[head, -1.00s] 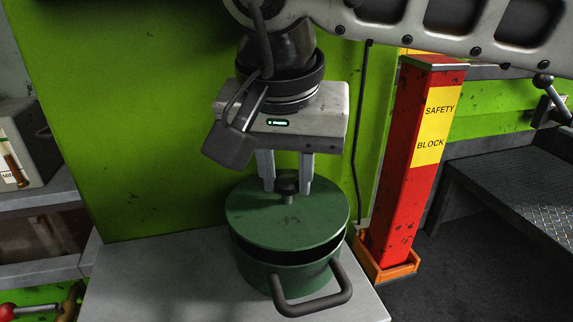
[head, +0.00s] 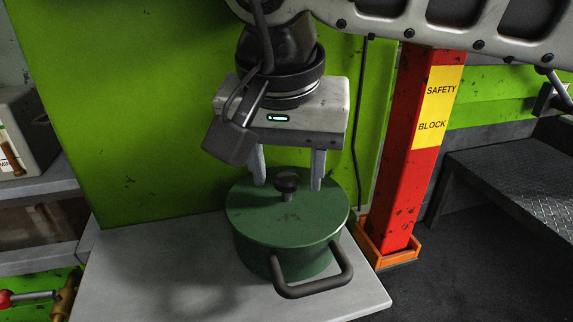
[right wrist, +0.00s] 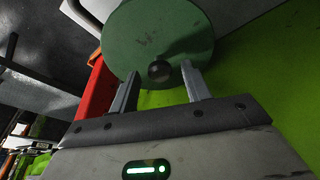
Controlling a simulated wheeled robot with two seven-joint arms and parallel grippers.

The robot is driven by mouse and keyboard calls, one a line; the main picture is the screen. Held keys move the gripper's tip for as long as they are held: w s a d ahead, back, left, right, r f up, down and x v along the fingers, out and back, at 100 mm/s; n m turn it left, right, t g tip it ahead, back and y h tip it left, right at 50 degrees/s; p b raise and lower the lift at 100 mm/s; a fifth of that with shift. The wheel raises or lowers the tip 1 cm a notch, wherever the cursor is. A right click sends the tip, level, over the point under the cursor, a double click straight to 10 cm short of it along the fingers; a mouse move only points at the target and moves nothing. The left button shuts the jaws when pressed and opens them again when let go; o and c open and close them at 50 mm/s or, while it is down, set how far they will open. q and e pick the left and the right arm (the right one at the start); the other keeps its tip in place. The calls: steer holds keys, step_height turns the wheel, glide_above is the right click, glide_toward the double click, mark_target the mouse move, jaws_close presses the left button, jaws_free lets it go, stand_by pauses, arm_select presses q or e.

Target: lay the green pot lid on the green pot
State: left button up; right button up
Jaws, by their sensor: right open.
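The green pot lid (head: 262,212) lies on the green pot (head: 262,256), and no dark gap shows between them from the head. The lid has a dark round knob (head: 287,182) on top. The pot stands on a light grey table, its dark loop handle (head: 318,288) toward me. My right gripper (head: 288,184) is open above the lid, one finger on each side of the knob and apart from it. In the right wrist view, the lid (right wrist: 150,35) and the knob (right wrist: 160,71) show between the spread fingers. My left gripper is not in view.
The grey table (head: 150,270) has free room left of the pot. A red safety block (head: 405,150) in an orange base stands to the right. A green wall (head: 130,120) is behind. Grey shelves with a box (head: 25,130) are at the left.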

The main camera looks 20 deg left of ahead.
mark_target(283, 214)
steer(key=v, duration=0.7)
steer(key=shift+r+p, duration=0.35)
steer(key=shift+r, duration=0.05)
steer(key=shift+s, duration=0.1)
